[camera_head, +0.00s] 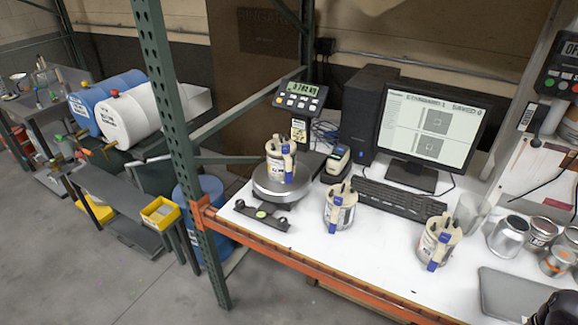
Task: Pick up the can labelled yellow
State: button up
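One can (280,163) sits on the round pan of the scale (281,190). A second can (339,212) stands on the bench in front of the keyboard. A third can (436,246) stands farther right, near the bench's front edge. Their label words are too small to read, so I cannot tell which is the one labelled yellow. My gripper's fingers do not show; only a black shape, cut off by the frame, is in the bottom right corner.
A monitor (432,128), keyboard (388,199) and black computer tower (368,112) stand behind the cans. Metal tins (508,237) and a grey tray (512,295) lie right. A green post (180,130) and orange beam (330,270) border the bench. Bare white bench separates the cans.

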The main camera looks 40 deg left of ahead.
aim_at(281, 168)
jog(key=z, duration=0.1)
jog(key=k, duration=1.4)
jog(key=u, duration=1.7)
jog(key=i, duration=1.5)
